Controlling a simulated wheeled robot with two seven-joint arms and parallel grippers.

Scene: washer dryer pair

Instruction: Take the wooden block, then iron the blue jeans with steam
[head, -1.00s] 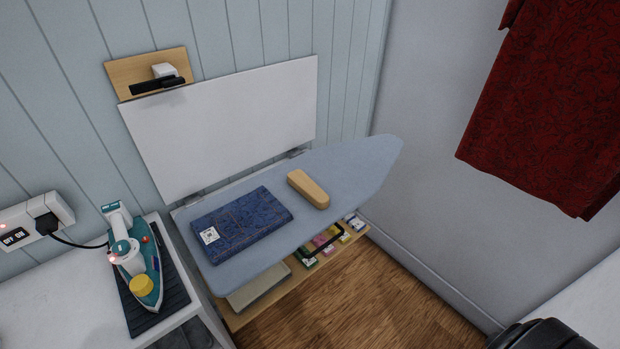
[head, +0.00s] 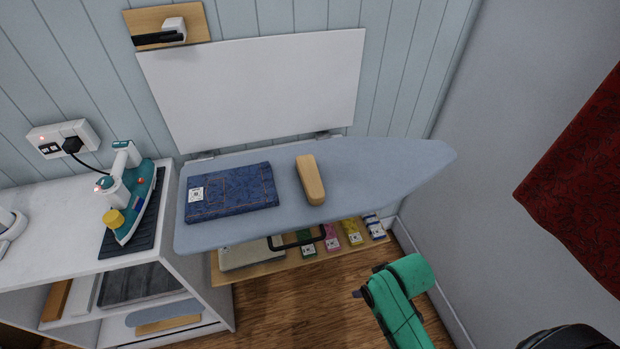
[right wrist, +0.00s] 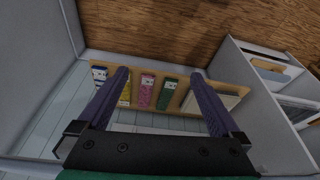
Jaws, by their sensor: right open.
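The tan wooden block (head: 310,180) lies on the light-blue ironing board (head: 385,170), right of the folded blue jeans (head: 232,191). The jeans lie flat with a white tag. The teal and white steam iron (head: 130,195) rests on a dark mat on the white cabinet at left, its cord running to a wall socket. My green right arm enters at lower right, apart from the block; its gripper is mostly hidden there. In the right wrist view the right gripper (right wrist: 158,76) has its purple fingers apart with nothing between them. My left gripper is out of view.
A low wooden shelf (head: 255,268) under the board holds several colourful packets and a dark handle. A white panel (head: 255,90) stands behind the board. A red cloth (head: 580,190) hangs at right. Wooden floor (head: 290,315) is open in front.

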